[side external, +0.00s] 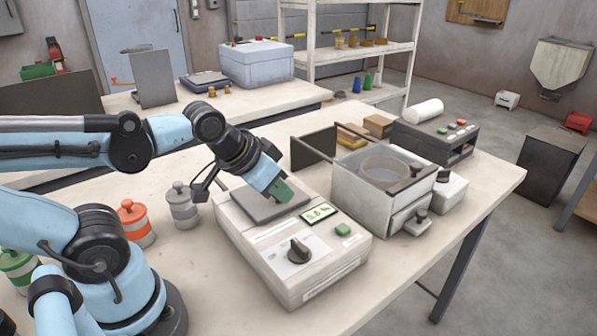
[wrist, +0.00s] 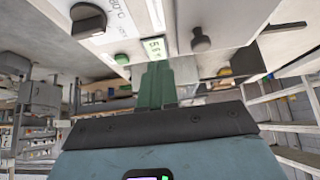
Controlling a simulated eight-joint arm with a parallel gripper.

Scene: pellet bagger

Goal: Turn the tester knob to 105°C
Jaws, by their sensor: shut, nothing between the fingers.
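The tester (side external: 315,277) is a white box on the bench with a dark plate, a lit display (side external: 317,213) reading about 5.6 % and a green button (side external: 343,229). Its dark tester knob (side external: 299,250) is on the front left of the top, with small scale print beside it. In the wrist view the knob (wrist: 88,20) is at the upper left, beside print that looks like 80°C; its exact setting is unreadable. My gripper (side external: 281,192) has green fingers, shut and empty, above the dark plate, behind the knob and apart from it. The fingers (wrist: 157,86) also show in the wrist view.
A white sieve box (side external: 385,185) with a drawer stands right of the tester. A grey canister (side external: 182,207) and an orange-and-white canister (side external: 135,224) stand to the left. A dark-topped device (side external: 432,138) is behind. Bench in front of the tester is clear.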

